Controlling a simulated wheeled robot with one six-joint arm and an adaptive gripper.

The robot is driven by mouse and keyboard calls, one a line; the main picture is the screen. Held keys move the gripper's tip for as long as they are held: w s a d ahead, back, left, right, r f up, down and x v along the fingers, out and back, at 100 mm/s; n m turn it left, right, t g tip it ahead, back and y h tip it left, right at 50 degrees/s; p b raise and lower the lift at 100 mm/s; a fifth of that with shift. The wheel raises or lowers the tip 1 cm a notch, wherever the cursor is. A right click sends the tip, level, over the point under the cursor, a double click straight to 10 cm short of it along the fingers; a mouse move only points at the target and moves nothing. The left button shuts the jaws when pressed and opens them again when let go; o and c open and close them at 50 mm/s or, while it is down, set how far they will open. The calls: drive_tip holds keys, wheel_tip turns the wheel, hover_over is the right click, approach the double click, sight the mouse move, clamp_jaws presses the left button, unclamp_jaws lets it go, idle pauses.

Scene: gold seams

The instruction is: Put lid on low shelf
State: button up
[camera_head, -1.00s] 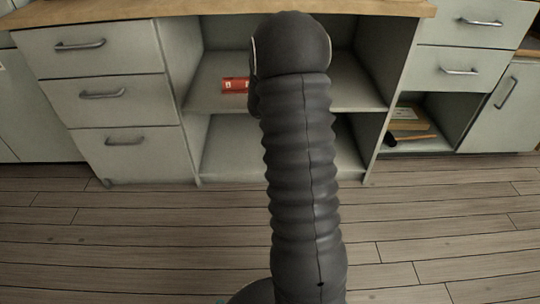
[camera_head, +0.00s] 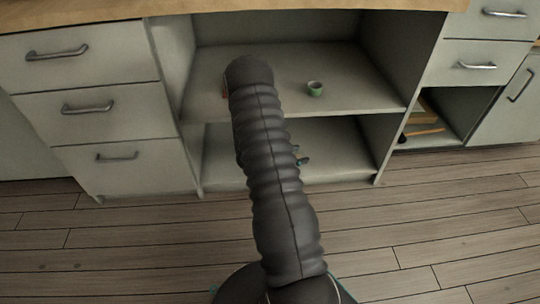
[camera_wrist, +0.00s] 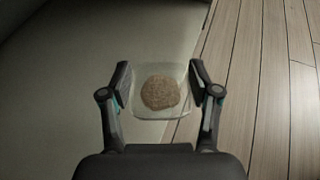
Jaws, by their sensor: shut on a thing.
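My gripper (camera_wrist: 160,90) is shut on a clear, rounded-square piece, which I take for the lid (camera_wrist: 142,108). A brown, rough, round thing (camera_wrist: 160,92) shows within its outline; I cannot tell whether it is in, on or under it. In the wrist view the pale low shelf (camera_wrist: 65,85) fills the left and its edge passes by the lid. In the head view the low shelf (camera_head: 345,160) is the bottom board of the open cabinet. My arm covers part of it, and only bits of my gripper (camera_head: 302,157) show there. The lid is hidden in that view.
A small green cup (camera_head: 315,89) stands on the upper shelf (camera_head: 365,92). A red thing (camera_head: 225,90) there is mostly behind my arm. Drawers (camera_head: 88,105) flank the cabinet at left. A right cubby holds books (camera_head: 424,117). The low shelf's right part looks clear.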

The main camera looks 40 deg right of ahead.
drive_tip(key=w+f, duration=0.2)
drive_tip(key=w, duration=0.1)
drive_tip(key=w+a+f+b, duration=0.1)
drive_tip(key=w+f, duration=0.1)
drive_tip(key=w, duration=0.2)
drive_tip(key=w+f, duration=0.2)
drive_tip(key=w, duration=0.2)
drive_tip(key=shift+a+f+b, duration=0.35)
drive_tip(key=shift+f, duration=0.05)
drive_tip(key=shift+f+b, duration=0.35)
drive_tip(key=shift+f, duration=1.6)
drive_tip(key=o, duration=0.8)
drive_tip(key=shift+f, duration=0.15)
drive_tip(key=shift+c, duration=0.2)
drive_tip(key=shift+a+r, duration=0.1)
drive_tip(key=shift+r, duration=0.15)
drive_tip(key=p+v, duration=0.1)
drive_tip(key=v, duration=0.6)
drive_tip(key=shift+a, duration=0.15)
